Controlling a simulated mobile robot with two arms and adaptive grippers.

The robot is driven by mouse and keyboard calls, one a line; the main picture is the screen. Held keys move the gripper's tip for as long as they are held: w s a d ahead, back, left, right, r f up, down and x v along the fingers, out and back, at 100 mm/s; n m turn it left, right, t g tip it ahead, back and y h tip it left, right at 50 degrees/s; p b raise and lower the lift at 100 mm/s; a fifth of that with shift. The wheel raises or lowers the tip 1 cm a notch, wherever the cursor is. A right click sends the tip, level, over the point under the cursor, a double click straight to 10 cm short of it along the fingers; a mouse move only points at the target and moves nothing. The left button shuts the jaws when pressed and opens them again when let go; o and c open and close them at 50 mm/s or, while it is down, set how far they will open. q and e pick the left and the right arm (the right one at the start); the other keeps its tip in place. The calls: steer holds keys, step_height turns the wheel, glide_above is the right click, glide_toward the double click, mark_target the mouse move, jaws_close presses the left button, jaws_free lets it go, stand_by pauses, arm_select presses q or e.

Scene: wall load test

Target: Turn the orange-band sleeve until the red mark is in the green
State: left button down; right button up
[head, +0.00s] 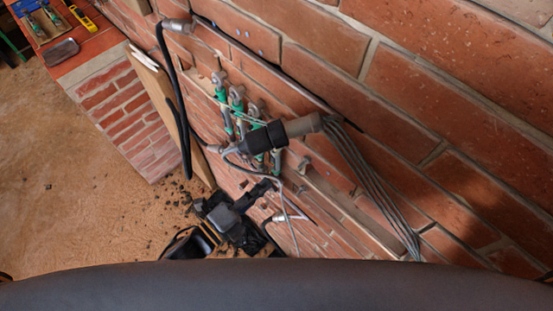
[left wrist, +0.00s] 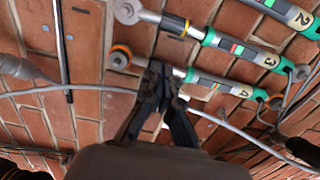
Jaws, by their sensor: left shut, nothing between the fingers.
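In the left wrist view, several numbered tools with green bands hang on the brick wall. The lowest, numbered 4 (left wrist: 229,87), has an orange band (left wrist: 121,51) around its left end and a small window with red and green marks (left wrist: 213,87). My left gripper (left wrist: 160,72) is shut and empty, its tips over this tool's shaft, between the orange band and the green. Whether they touch it I cannot tell. The fingers hide part of the shaft. In the head view my left gripper (head: 268,185) is low by the tools, small and dark. My right gripper is not in view.
Tool 3 (left wrist: 268,61), with a yellow band, lies just above. A grey cable (left wrist: 60,88) crosses the wall near the fingers. In the head view a black and grey cylinder (head: 265,138) with cables stands out before the tools. A board (head: 175,115) leans at the wall's left.

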arm_select(q)
steer(key=v, duration=0.7)
steer(key=shift+p, duration=0.4)
stand_by(0.3)
